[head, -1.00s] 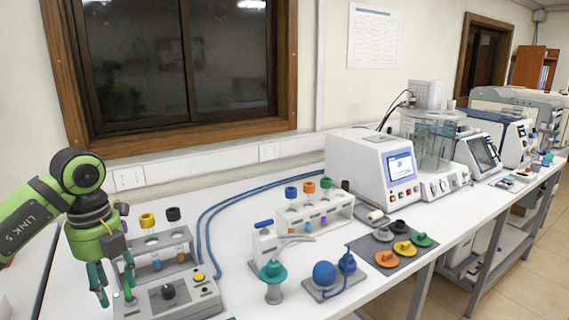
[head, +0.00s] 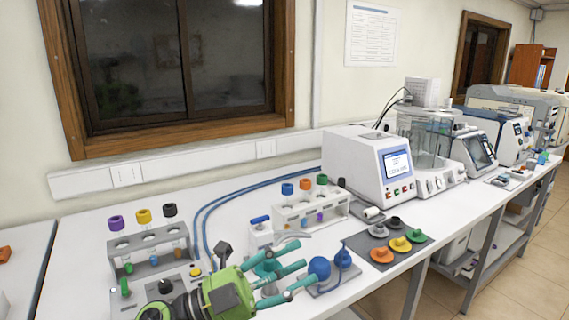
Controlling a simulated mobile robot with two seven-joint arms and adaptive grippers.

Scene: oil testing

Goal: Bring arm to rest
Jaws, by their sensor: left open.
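My left gripper (head: 298,266) has a green body and teal fingers and is in the lower middle of the head view. It lies pointing right, with its fingers spread apart. It is open, and I see nothing held between the fingers. The fingers overlap the teal-topped funnel stand in the picture and reach close to the blue ball (head: 319,268); I cannot tell whether they touch. The arm comes in from the bottom left. My right gripper is not in view.
Behind the gripper stand a grey tube rack (head: 118,263) with capped tubes and a white rack (head: 322,213). A control box (head: 130,304) is at left. A dark mat (head: 409,254) with coloured caps and a white analyser (head: 352,172) are at right. Blue hoses (head: 203,220) cross the bench.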

